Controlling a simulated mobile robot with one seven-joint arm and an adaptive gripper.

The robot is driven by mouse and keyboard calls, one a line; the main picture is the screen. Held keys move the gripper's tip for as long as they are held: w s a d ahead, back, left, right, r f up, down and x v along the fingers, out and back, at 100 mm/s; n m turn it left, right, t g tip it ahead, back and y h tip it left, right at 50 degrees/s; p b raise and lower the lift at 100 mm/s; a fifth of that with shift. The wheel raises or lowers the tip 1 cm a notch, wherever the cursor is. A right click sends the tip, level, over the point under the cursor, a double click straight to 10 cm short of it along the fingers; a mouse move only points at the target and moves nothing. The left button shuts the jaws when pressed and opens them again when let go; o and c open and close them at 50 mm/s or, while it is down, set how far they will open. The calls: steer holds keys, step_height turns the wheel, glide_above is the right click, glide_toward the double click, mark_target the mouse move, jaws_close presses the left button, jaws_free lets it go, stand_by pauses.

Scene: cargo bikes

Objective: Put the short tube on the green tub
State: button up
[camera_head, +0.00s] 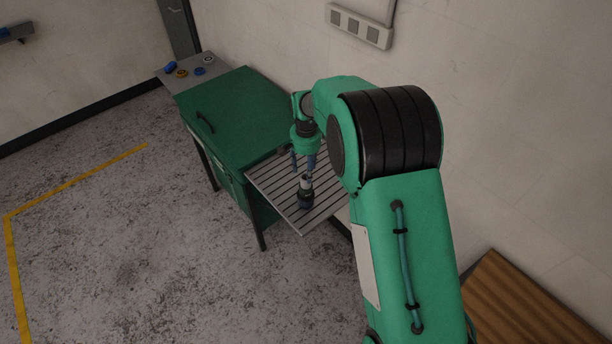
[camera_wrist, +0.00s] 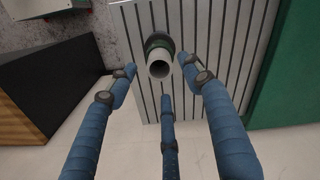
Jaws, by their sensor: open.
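A short pale grey tube (camera_head: 306,182) stands upright on the slatted shelf, its lower part dark. My gripper (camera_head: 307,160) is above the tube, pointing down. In the wrist view my gripper's (camera_wrist: 160,76) three blue fingers are open and spread around the tube's end, not clearly touching it. A large green box (camera_head: 235,112) with a dark handle stands left of the shelf; I cannot tell whether it is the green tub. No other tub shows.
The slatted shelf (camera_head: 275,186) juts out beside the green box. A grey ledge (camera_head: 177,83) behind the box holds several small rings and a blue piece. A wooden slatted surface (camera_head: 525,310) is at lower right. The floor on the left is clear.

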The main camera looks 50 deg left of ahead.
step_height(320, 180, up, 8)
steer(key=shift+f+b, duration=0.2)
steer(key=shift+b, duration=0.2)
stand_by(0.5)
stand_by(0.4)
